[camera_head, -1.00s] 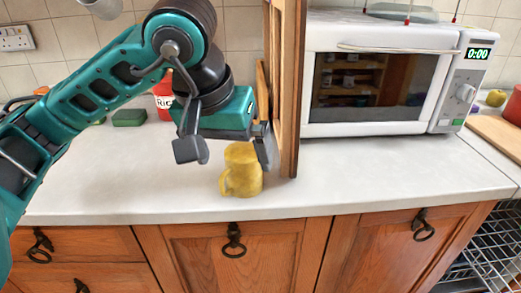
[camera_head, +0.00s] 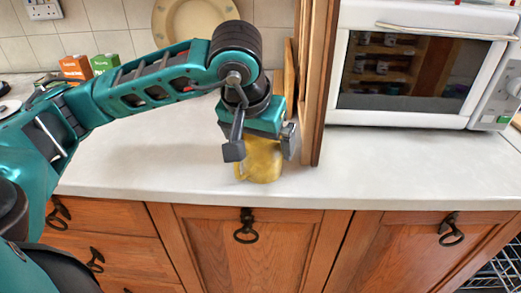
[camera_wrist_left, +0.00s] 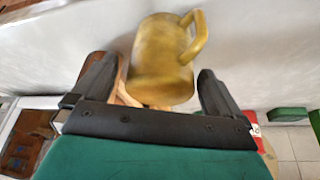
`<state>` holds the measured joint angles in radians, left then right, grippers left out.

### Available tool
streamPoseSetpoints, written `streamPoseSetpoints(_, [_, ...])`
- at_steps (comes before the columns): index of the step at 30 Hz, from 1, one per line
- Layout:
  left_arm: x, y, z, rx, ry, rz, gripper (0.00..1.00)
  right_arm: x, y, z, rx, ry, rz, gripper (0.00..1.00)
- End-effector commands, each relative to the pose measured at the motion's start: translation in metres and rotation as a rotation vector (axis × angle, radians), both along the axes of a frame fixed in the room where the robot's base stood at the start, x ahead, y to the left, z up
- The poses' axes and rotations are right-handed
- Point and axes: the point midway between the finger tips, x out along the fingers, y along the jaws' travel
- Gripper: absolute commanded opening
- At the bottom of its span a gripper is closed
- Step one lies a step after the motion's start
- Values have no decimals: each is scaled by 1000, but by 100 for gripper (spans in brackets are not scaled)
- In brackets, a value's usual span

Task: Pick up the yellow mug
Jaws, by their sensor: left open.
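The yellow mug (camera_head: 263,168) stands on the white worktop near its front edge. My left gripper (camera_head: 262,146) is open, pointing down, directly over the mug, with its fingers on either side of the upper part; the near finger and palm hide some of the mug. In the left wrist view the mug (camera_wrist_left: 160,62) lies between and beyond the tips of the open gripper (camera_wrist_left: 155,82), with its handle to the upper right. There is a gap to the right finger; contact on the left cannot be told. My right gripper is not in view.
A wooden upright panel (camera_head: 312,90) stands close to the right of the gripper. A white microwave (camera_head: 425,65) is beyond it. Orange (camera_head: 75,67) and green (camera_head: 103,63) cartons and a round board (camera_head: 190,22) stand at the back. Worktop left of the mug is clear.

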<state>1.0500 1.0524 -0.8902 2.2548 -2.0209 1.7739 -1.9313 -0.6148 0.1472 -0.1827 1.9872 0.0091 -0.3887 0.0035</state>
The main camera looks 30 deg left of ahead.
Motion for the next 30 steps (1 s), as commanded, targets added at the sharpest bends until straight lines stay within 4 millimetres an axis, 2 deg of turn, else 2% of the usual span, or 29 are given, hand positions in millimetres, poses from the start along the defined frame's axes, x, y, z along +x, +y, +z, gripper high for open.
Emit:
streamPoseSetpoints(1, [2,3,-10,1,6,3,100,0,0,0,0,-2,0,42])
streamPoseSetpoints(6, [10,5,-29,-1,4,0,100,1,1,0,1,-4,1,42])
streamPoseSetpoints(15, [12,5,-33,-1,1,0,100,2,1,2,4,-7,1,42])
streamPoseSetpoints(30, [12,5,-32,-1,1,0,52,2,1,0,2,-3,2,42])
